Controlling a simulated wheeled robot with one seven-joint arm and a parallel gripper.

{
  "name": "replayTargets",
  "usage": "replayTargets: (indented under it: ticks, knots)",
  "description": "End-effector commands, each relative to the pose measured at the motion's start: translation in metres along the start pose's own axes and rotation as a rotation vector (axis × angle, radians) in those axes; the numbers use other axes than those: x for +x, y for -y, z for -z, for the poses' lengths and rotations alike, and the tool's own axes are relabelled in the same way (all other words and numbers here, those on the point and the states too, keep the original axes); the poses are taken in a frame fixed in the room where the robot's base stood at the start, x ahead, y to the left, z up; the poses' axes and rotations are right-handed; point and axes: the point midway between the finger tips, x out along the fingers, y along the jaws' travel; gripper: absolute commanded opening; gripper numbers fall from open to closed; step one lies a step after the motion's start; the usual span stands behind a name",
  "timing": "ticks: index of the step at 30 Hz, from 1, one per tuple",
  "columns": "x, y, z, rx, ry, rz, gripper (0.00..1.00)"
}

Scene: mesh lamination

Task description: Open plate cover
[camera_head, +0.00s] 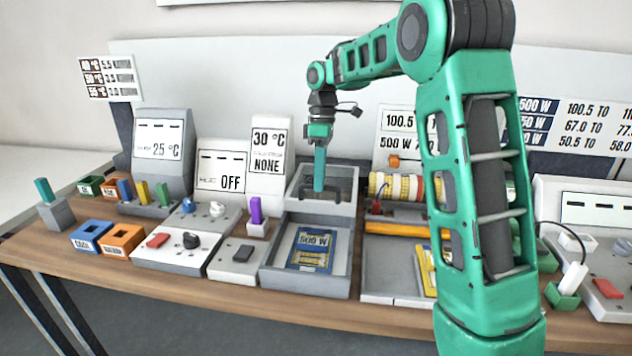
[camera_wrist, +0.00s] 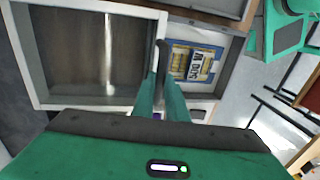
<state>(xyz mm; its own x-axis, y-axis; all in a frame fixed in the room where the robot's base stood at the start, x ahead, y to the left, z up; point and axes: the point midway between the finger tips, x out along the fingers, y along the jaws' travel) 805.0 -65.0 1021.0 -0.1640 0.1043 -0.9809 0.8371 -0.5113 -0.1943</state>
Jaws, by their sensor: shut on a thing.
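The plate cover (camera_head: 347,208), a grey frame with a dark see-through pane, stands raised at the back edge of its grey box (camera_head: 306,285). In the wrist view the cover (camera_wrist: 35,60) fills the upper left. My gripper (camera_head: 319,188) comes down in front of the cover, with its green fingers shut on the cover's dark handle (camera_wrist: 161,58). The fingers (camera_wrist: 162,80) also show in the wrist view, partly hiding the handle. A blue and yellow 500 W plate (camera_head: 312,250) lies in the open box; it also shows in the wrist view (camera_wrist: 192,65).
A purple-handled piece (camera_head: 256,212) and control boxes stand left of the plate box. A tray with a yellow bar (camera_head: 393,229) and a striped roller (camera_head: 400,187) are to the right. Display panels (camera_head: 220,170) stand behind. My arm hides part of the right side.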

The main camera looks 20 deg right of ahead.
Motion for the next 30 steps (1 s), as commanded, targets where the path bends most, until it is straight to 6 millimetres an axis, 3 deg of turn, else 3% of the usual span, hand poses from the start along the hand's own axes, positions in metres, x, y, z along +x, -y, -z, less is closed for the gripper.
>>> replayTargets:
  ticks: [4, 5, 7, 19, 30]
  knots:
    - [-0.001, 0.001, 0.0, 0.002, 0.003, 0.0, 0.0]
    - [-0.001, 0.001, 0.001, 0.002, 0.004, 0.001, 0.17]
    - [0.0, 0.002, 0.002, 0.0, 0.004, 0.001, 0.31]
    - [-0.005, 0.003, 0.004, -0.004, 0.004, 0.002, 0.31]
    - [-0.061, 0.001, 0.004, -0.002, 0.003, 0.0, 0.31]
